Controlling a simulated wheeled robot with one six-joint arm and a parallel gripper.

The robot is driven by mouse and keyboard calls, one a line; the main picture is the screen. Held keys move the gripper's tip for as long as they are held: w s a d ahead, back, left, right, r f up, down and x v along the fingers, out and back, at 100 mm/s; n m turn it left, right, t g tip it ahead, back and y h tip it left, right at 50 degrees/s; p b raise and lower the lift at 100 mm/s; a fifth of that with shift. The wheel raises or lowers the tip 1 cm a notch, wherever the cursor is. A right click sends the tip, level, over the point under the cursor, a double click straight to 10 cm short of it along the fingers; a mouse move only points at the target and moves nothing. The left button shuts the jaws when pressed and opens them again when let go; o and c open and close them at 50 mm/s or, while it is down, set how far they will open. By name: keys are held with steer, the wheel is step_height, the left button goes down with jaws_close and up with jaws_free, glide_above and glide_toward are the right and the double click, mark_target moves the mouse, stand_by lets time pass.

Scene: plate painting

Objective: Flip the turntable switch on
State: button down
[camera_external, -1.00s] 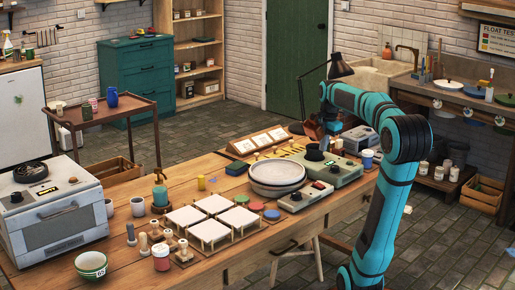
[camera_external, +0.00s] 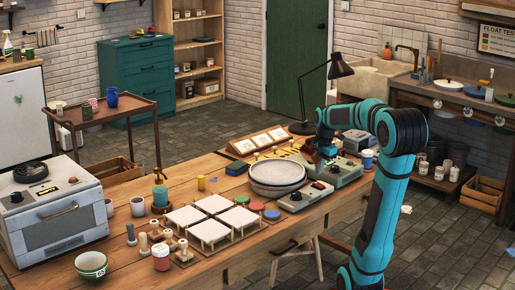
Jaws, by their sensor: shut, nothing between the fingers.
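A grey-green control box (camera_external: 296,203) with a dark knob and a small red part sits at the table's front edge. It stands just right of the wide pale round dish-like stack (camera_external: 277,187), perhaps the turntable. A second grey-green box (camera_external: 346,175) stands behind it to the right. My gripper (camera_external: 317,171) points down over the area between the two boxes, shut and empty. Its fingertips are small and dark here, and I cannot tell whether they touch a box. I cannot make out the switch or its position.
White square tiles (camera_external: 208,235) and coloured paint lids (camera_external: 272,215) lie left of the box. A black desk lamp (camera_external: 340,68) stands behind my arm. A framed card rack (camera_external: 262,140) is at the back. A cup (camera_external: 367,159) stands at the right end.

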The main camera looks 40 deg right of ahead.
mark_target(317, 183)
steer(key=shift+w+f, duration=0.15)
steer(key=shift+f, duration=0.85)
steer(key=shift+w+f, duration=0.15)
steer(key=shift+f, duration=0.85)
steer(key=shift+w+f+g, duration=0.1)
steer(key=shift+f+g, duration=0.1)
steer(key=shift+g, duration=0.1)
steer(key=shift+s, duration=0.2)
steer(key=shift+s+r, duration=0.2)
steer(key=shift+s, duration=0.45)
step_height(317, 183, up, 14)
steer(key=s, duration=0.2)
steer(key=shift+w+a, duration=0.1)
